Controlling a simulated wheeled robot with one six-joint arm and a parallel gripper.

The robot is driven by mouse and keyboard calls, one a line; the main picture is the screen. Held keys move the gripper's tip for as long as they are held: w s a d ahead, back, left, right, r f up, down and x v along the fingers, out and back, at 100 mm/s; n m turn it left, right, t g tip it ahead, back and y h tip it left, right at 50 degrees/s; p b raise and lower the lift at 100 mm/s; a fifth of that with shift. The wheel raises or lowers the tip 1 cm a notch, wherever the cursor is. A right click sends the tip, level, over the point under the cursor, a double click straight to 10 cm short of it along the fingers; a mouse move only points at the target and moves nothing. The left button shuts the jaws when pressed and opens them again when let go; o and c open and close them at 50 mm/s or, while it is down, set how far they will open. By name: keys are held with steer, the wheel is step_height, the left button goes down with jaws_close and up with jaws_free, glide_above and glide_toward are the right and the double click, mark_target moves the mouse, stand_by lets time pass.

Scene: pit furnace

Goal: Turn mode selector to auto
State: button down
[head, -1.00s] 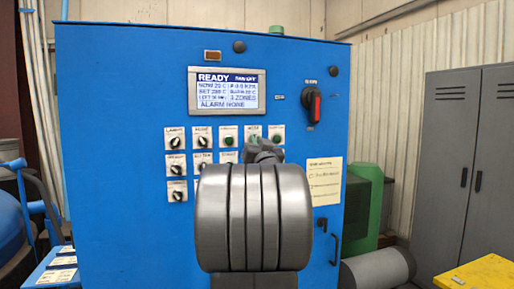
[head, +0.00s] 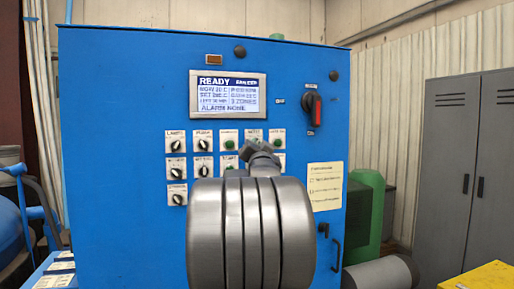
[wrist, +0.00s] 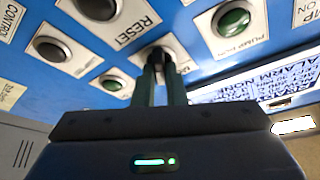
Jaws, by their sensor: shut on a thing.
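The mode selector is a small black knob (wrist: 162,56) on a white label plate in the wrist view. My gripper (wrist: 163,75) is shut on it, with a dark finger on each side. The fingers and my wrist hide most of its plate, so its pointer position cannot be read. In the head view my gripper (head: 261,148) reaches the upper row of controls on the blue cabinet (head: 115,100). My arm covers the selector there; only part of its plate (head: 254,133) shows.
Several black knobs (head: 203,146) fill the panel's left. A lit display (head: 228,94) is above, and a red-handled switch (head: 313,108) is at the upper right.

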steer(key=c, duration=1.5)
jaws_free()
steer(key=b+v, duration=0.4)
steer(key=v, duration=1)
steer(key=shift+w, duration=0.1)
steer(key=p+x, duration=0.4)
steer(key=x, duration=1)
